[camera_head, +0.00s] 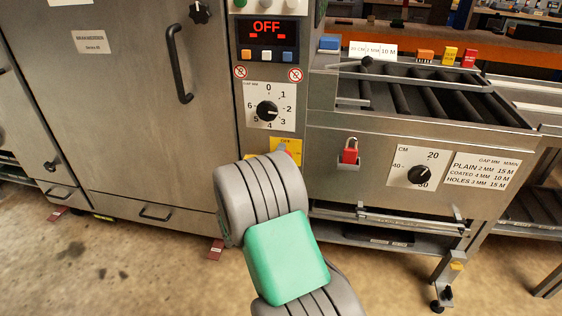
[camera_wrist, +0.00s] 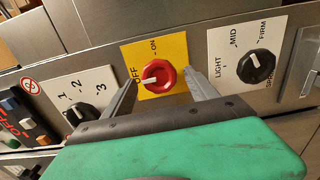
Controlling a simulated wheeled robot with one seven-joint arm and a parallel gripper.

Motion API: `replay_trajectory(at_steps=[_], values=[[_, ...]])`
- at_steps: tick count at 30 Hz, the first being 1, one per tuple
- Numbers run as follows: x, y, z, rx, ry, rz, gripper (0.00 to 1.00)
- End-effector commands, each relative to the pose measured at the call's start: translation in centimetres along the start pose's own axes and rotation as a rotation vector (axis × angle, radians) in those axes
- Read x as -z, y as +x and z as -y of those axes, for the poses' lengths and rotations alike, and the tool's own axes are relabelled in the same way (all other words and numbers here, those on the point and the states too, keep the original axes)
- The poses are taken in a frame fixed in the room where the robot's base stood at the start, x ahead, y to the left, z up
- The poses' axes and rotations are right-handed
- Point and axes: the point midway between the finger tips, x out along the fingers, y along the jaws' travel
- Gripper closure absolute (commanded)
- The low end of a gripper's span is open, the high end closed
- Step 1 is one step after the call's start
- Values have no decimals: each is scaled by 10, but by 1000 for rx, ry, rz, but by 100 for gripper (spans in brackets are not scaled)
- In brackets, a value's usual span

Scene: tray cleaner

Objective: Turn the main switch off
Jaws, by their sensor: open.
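The main switch is a red knob (camera_wrist: 157,76) on a yellow plate (camera_wrist: 178,52) marked OFF at left and ON above. Its white mark sits on the side toward OFF. My gripper (camera_wrist: 160,76) is open, with one finger on each side of the knob; I cannot tell whether either finger touches it. In the head view the yellow plate (camera_head: 279,157) shows only in part, and my arm covers most of the switch. The display (camera_head: 267,30) above reads OFF in red.
A black gap dial (camera_head: 267,110) is above the switch. A LIGHT–MID–FIRM dial (camera_wrist: 255,63) sits close beside it in the wrist view. A red padlock (camera_head: 349,153) and a roller conveyor (camera_head: 430,98) are to the right. A door handle (camera_head: 178,65) projects at left.

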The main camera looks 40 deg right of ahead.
Motion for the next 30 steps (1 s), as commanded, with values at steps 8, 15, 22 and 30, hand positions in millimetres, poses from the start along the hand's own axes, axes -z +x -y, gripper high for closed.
replay_trajectory(at_steps=[8,15,22,30], values=[[1,-10,0,2,-1,-2,33],[2,-58,0,1,-2,-5,33],[0,-78,0,0,0,0,33],[0,-78,0,0,0,0,33]])
